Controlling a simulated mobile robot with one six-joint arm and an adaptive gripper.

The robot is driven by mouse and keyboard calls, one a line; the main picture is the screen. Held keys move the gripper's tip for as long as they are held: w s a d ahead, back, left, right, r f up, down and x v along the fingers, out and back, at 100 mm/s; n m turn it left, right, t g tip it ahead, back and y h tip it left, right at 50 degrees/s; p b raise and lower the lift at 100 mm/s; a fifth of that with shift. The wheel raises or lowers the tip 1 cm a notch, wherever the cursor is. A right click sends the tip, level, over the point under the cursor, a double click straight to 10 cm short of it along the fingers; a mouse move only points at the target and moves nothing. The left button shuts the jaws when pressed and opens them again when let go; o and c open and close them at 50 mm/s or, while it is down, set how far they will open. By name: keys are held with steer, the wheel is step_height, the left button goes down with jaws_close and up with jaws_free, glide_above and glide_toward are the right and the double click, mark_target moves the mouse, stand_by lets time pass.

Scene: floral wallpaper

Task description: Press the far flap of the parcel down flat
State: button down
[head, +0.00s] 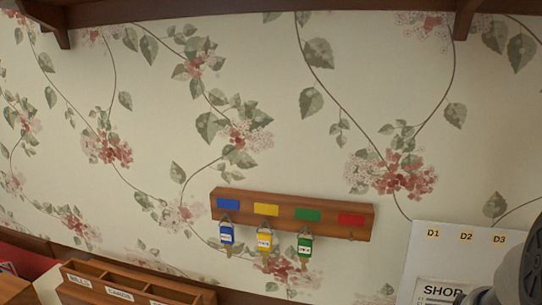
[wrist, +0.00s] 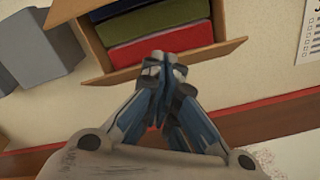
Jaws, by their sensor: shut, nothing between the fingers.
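The parcel, an open cardboard box, shows at the top of the wrist view, cut off by the frame edge. Blue, green and red book-like items (wrist: 160,30) lie inside it. One flap (wrist: 215,50) is spread out along the box edge, and another flap (wrist: 68,10) sticks out at the left. I cannot tell which of them is the far flap. My gripper (wrist: 163,62) is shut and empty, its fingertips over the flap along the box edge; I cannot tell whether they touch it. The parcel is not in the head view.
In the head view, a key rack (head: 335,214) with three tagged keys hangs on the wall. A wooden sorter (head: 130,282) stands below left. A sheet marked SHOP (head: 445,290) is at the lower right, near my arm. A grey block (wrist: 38,50) sits left of the parcel.

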steer(key=shift+r+p, duration=2.1)
steer(key=shift+r, duration=0.4)
steer(key=shift+a+r, duration=0.15)
steer(key=s+a+r+n+t+b, duration=0.25)
steer(key=a+r+n, duration=0.35)
steer(key=a+r, duration=0.85)
steer(key=s+a+r+n+t, duration=0.2)
steer(key=s+a+r, duration=0.2)
steer(key=s, duration=0.3)
steer(key=shift+a+n, duration=0.3)
steer(key=shift+a, duration=0.45)
